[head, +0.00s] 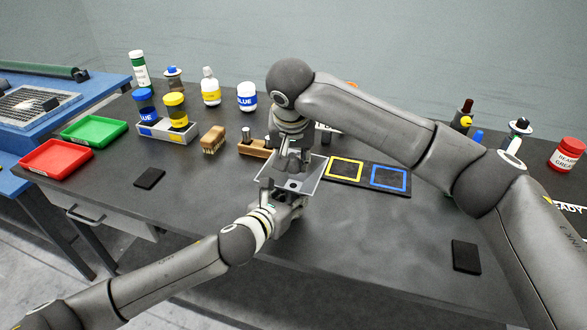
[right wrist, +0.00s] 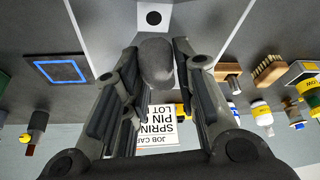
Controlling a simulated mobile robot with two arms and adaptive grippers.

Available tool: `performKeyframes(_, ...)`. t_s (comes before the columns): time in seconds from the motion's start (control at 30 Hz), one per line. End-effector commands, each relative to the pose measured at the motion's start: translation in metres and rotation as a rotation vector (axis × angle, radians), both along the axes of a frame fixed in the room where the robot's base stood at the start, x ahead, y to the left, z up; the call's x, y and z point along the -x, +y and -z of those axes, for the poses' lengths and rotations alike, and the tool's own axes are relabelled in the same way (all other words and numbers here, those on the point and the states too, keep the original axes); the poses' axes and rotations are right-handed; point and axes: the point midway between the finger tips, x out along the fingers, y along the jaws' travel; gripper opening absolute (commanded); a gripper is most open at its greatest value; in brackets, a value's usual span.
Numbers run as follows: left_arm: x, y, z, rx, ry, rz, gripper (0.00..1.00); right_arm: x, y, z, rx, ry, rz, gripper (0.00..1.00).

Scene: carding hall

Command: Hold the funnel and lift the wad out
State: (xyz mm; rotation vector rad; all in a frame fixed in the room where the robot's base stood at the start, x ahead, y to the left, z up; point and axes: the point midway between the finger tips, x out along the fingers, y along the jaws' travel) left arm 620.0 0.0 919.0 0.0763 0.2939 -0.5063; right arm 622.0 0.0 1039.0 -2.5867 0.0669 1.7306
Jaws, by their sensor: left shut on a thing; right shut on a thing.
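The funnel (head: 313,178) is a pale grey, square, open hopper near the middle of the bench, with a dark hole in its floor. My left gripper (head: 276,193) is shut on its near left side. My right gripper (head: 291,167) is above the funnel, pointing down. In the right wrist view the wad (right wrist: 156,60), a rounded dark grey lump, sits between the right fingers, which are shut on it. The funnel's floor and dark hole (right wrist: 153,18) show clear of the wad there. In the head view the right gripper mostly hides the wad.
Right of the funnel lies a dark board (head: 367,176) with yellow and blue squares. A wooden brush (head: 213,140) and a wooden block (head: 254,148) stand to the left. Bottles, a red tray (head: 56,159) and a green tray (head: 95,131) are further left. The front right bench is mostly clear.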

Motion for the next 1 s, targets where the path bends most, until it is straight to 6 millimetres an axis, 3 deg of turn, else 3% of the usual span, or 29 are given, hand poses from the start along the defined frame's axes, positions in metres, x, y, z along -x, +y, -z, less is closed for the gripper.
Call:
performKeyframes(0.1, 0.0, 0.0, 0.0, 0.0, 0.001, 0.0, 0.0, 0.0, 0.0, -0.026, -0.002, -0.002, -0.001, 0.21)
performKeyframes(0.3, 0.0, 0.0, 0.001, 0.0, 0.001, 0.0, 0.0, 0.0, 0.001, -0.054, 0.0, -0.001, -0.001, 0.21)
performKeyframes(0.63, 0.0, 0.0, 0.0, 0.0, 0.001, 0.0, 0.0, 0.0, 0.0, -0.06, 0.0, -0.001, -0.001, 0.21)
performKeyframes(0.67, 0.0, 0.0, 0.0, 0.0, 0.001, 0.0, 0.35, 0.0, 0.0, -0.06, 0.0, -0.001, -0.001, 0.21)
performKeyframes(0.83, 0.0, 0.0, 0.0, 0.0, 0.001, 0.0, 0.57, 0.0, 0.0, -0.06, 0.0, -0.001, -0.001, 0.21)
performKeyframes(1.0, 0.0, 0.0, 0.0, 0.0, 0.001, 0.0, 0.59, 0.0, 0.0, -0.06, 0.0, -0.001, -0.001, 0.21)
